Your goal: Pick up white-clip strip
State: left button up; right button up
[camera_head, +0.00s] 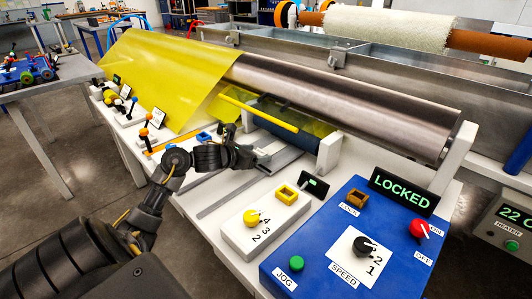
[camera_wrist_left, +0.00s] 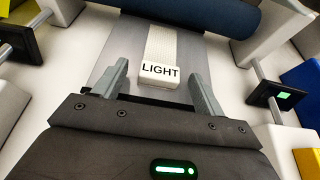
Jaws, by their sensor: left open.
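In the left wrist view a white clip (camera_wrist_left: 159,75) marked LIGHT sits at the near end of a pale strip (camera_wrist_left: 163,42). The strip runs away from me over a grey plate to a dark blue roller (camera_wrist_left: 205,12). My left gripper (camera_wrist_left: 160,72) is open, with one finger on each side of the clip and a visible gap on both sides. In the head view my left gripper (camera_head: 247,156) is low over the white bench, in front of the roller, and its fingers mostly hide the clip. My right gripper is in neither view.
A blue control box (camera_head: 315,255) with a LOCKED display (camera_head: 403,192) stands at the front right. A white panel with a yellow knob (camera_head: 252,217) is nearer my gripper. A yellow sheet (camera_head: 165,75) and a large steel roller (camera_head: 340,103) lie behind.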

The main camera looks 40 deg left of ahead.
pick_arm(q)
jog(key=c, duration=1.1)
jog(key=shift+o, duration=0.2)
